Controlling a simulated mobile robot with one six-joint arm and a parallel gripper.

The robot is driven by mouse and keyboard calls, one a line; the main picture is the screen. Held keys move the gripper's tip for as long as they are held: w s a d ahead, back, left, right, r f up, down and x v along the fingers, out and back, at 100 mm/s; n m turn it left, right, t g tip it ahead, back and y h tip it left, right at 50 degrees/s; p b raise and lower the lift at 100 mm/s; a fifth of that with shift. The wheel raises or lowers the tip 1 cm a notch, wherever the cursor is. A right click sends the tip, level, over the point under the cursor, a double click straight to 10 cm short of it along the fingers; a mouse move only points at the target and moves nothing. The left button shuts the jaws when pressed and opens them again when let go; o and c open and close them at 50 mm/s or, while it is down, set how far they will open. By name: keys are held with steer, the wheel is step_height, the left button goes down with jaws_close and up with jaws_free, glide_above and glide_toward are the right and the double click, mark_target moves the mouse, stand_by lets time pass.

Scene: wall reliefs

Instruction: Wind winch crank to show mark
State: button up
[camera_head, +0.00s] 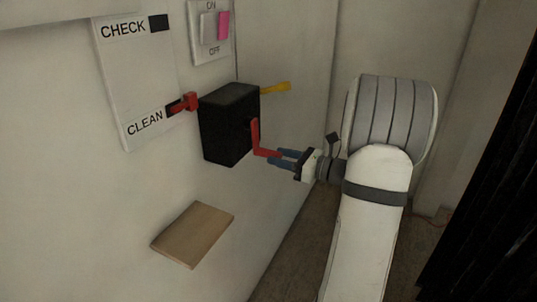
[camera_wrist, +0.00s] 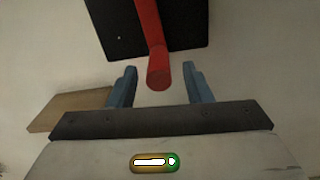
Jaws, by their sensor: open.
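The winch is a black box (camera_head: 226,130) on the wall, with a red crank (camera_head: 255,136) on its right face. The crank arm hangs down and its red handle points out toward my gripper (camera_head: 282,160). In the wrist view the red handle (camera_wrist: 160,78) lies between the two blue fingers of my gripper (camera_wrist: 160,88), with a gap on each side. The fingers are open and grip nothing. The black box (camera_wrist: 120,30) is behind the handle. A yellow lever-like piece (camera_head: 275,87) sticks out from the box's upper right. I cannot make out a mark.
A white panel (camera_head: 130,75) reading CHECK and CLEAN has a red slider (camera_head: 183,104) by CLEAN. A switch plate (camera_head: 209,30) with a pink rocker is above the box. A wooden shelf (camera_head: 193,235) juts from the wall below, also in the wrist view (camera_wrist: 65,111).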

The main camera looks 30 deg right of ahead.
steer(key=shift+x, duration=1.55)
steer(key=shift+c, duration=0.3)
